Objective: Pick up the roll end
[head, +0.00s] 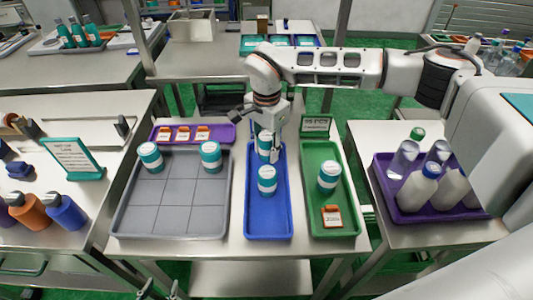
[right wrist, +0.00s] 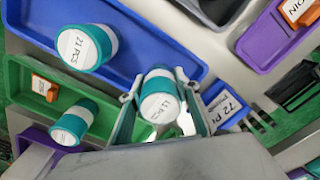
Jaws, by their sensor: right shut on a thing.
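The roll end is a teal cylinder with a white band and a white label on top. One such roll (head: 265,143) is at the far end of the blue tray (head: 268,218), between the fingers of my right gripper (head: 276,143). In the right wrist view the fingers close on both sides of this roll (right wrist: 160,95), whose label seems to read 11 PCS. I cannot tell whether it is clear of the tray floor. A second roll (head: 267,180) stands nearer in the blue tray; its label (right wrist: 80,48) reads 21 PCS. My left gripper (head: 160,290) shows only fingertips, apart and empty, at the bottom edge.
A grey gridded tray (head: 175,190) on the left holds two similar rolls. A purple tray (head: 190,133) stands behind. Bottles fill a purple crate (head: 385,190) at right.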

